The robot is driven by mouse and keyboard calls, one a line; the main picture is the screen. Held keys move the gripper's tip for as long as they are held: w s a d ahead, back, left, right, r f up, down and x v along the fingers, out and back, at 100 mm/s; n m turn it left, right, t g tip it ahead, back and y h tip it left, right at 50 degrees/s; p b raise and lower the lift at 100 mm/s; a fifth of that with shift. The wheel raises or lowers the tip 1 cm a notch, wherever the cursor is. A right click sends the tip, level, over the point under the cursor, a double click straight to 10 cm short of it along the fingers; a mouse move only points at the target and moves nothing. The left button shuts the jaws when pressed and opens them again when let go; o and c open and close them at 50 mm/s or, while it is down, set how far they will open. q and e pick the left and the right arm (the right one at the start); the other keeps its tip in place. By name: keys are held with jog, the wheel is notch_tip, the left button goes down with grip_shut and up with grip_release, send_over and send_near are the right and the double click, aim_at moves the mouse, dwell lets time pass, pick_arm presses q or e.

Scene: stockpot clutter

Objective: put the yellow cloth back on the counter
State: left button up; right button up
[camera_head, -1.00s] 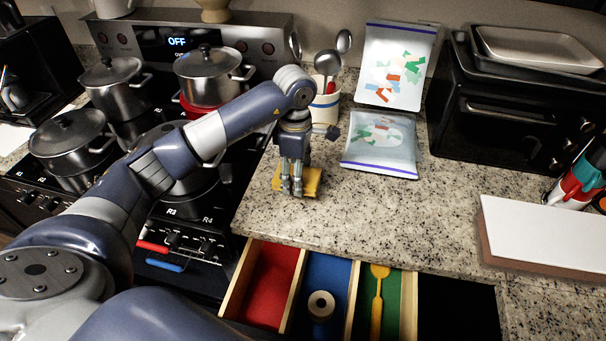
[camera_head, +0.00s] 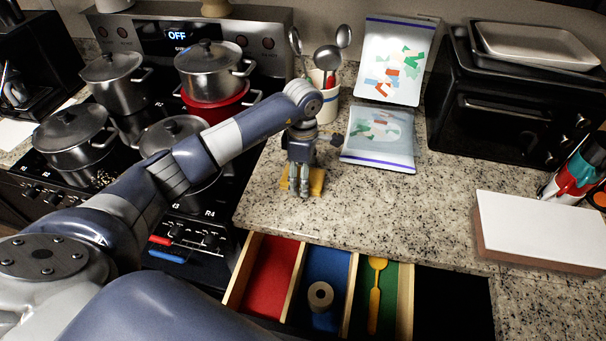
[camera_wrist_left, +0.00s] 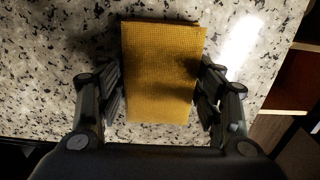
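The yellow cloth (camera_head: 317,182) lies on the speckled counter (camera_head: 262,200), right of the stove. My left gripper (camera_head: 300,192) points down over it and hides part of it in the head view. In the left wrist view the cloth (camera_wrist_left: 163,75) looks flat and rectangular, with counter visible around it. The fingers of my left gripper (camera_wrist_left: 162,100) are spread apart, one at each side edge of the cloth; the gaps there are very small, and whether they touch is hard to tell. My right gripper is not in view.
Behind stand a utensil cup (camera_head: 327,106) and a plastic bag (camera_head: 380,138) lying flat. An open drawer (camera_head: 350,300) with red, blue and green compartments juts out in front. Pots (camera_head: 210,70) crowd the stove at left. Counter right of the cloth is clear.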

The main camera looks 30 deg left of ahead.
pick_arm(q)
jog(key=shift+o, duration=0.9)
jog(key=shift+r, duration=0.1)
jog(key=shift+r, duration=0.2)
notch_tip(320, 180, up, 12)
jog(key=b, duration=0.3)
jog(key=shift+b, duration=0.35)
jog(key=shift+f, duration=0.15)
